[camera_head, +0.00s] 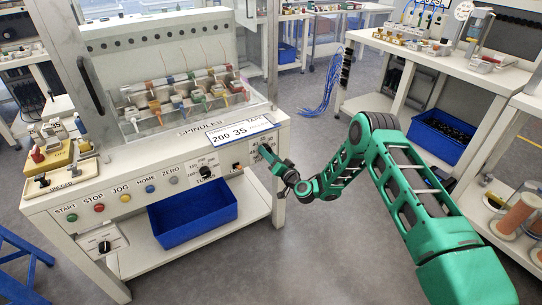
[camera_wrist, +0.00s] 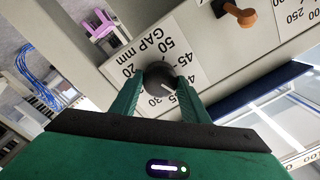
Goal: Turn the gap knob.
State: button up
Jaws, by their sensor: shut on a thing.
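The gap knob (camera_wrist: 157,80) is a round black dial with a pale pointer line on a white label reading "GAP mm", in the wrist view. Numbers such as 20, 30, 45 and 50 ring it. My gripper (camera_wrist: 158,88) has one green finger on each side of the knob and is shut on it. In the head view my gripper (camera_head: 268,155) reaches the right end of the machine's front panel, and it largely hides the knob there. The pointer line slants toward the lower right in the wrist view, near the 45 side.
An orange-brown knob (camera_wrist: 240,14) sits beside the gap dial on the panel. The front panel also carries start, stop, jog, home and zero buttons (camera_head: 122,198). A blue bin (camera_head: 192,216) stands below. Open floor (camera_head: 330,240) lies right of the machine.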

jog(key=m, duration=1.3)
jog(key=shift+w+d+f, duration=0.15)
jog(key=shift+d+f, duration=0.1)
jog(key=shift+d, duration=0.05)
jog(key=shift+m, duration=0.3)
jog(key=o, duration=1.1)
jog(key=shift+c, duration=0.2)
jog(key=shift+a+r, duration=0.1)
jog(key=shift+a, duration=0.05)
jog(key=shift+s, duration=0.2)
